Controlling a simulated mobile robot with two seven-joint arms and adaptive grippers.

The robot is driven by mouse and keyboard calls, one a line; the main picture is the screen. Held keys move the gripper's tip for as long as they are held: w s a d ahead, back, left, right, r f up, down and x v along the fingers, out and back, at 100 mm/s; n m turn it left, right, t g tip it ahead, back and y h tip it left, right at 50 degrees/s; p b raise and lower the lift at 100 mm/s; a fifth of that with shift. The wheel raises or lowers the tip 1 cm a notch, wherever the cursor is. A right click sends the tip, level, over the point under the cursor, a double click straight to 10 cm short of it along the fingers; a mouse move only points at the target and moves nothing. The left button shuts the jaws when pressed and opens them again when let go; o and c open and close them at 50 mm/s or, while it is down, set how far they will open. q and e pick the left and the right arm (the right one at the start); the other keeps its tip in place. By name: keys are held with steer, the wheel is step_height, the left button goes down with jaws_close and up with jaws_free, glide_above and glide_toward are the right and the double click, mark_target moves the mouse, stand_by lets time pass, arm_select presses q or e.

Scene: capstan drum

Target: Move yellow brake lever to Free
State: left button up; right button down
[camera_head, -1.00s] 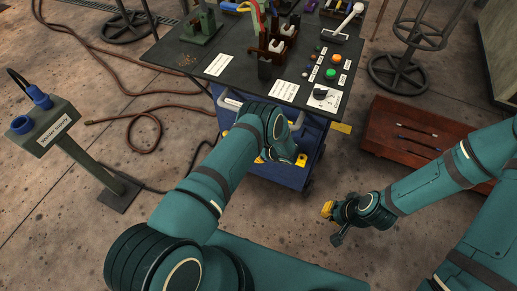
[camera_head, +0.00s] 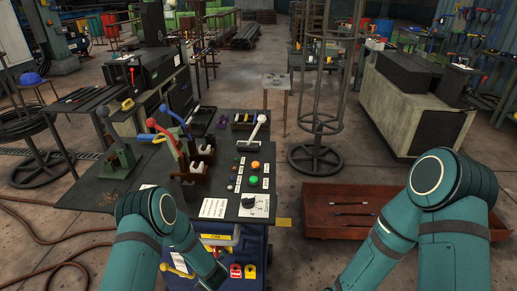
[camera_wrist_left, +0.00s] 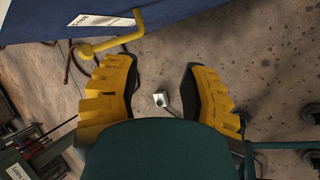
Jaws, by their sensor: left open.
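A yellow bent lever (camera_wrist_left: 112,43) sticks out from the blue cabinet side in the left wrist view. It has a round hub at one end and an upturned grip at the other. In the head view a yellow bent bar (camera_head: 178,265) shows low at the cabinet's left, partly behind my left arm. My left gripper (camera_wrist_left: 160,68) is open and empty, with yellow fingers. The lever lies beyond its left fingertip, apart from it. In the head view my left gripper is out of sight. My right arm shows at the right, but its gripper is outside the picture.
The blue cabinet (camera_head: 255,245) stands under a dark worktable (camera_head: 95,190) carrying several levers, buttons and a dial. Red and yellow tags (camera_head: 236,271) are on the cabinet. A hose (camera_head: 40,262) lies at left.

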arm_select(q)
steer(key=s+d+r+m+g+h, duration=0.1)
steer(key=s+d+r+m+h, duration=0.1)
steer(key=s+r+m, duration=0.2)
steer(key=s+d+r+m+g+h, duration=0.1)
steer(key=s+d+r+m+h, duration=0.1)
steer(key=s+m, duration=0.7)
steer(key=s+d+r+m+g+h, duration=0.1)
steer(key=s+d+r+m+h, duration=0.2)
steer(key=m, duration=1.1)
steer(key=s+d+r, duration=0.1)
steer(key=s+r, duration=0.2)
steer(key=s, duration=0.1)
steer(key=shift+s+d+r+g, duration=0.15)
steer(key=shift+s+r+g, duration=0.05)
steer(key=shift+s+g, duration=0.2)
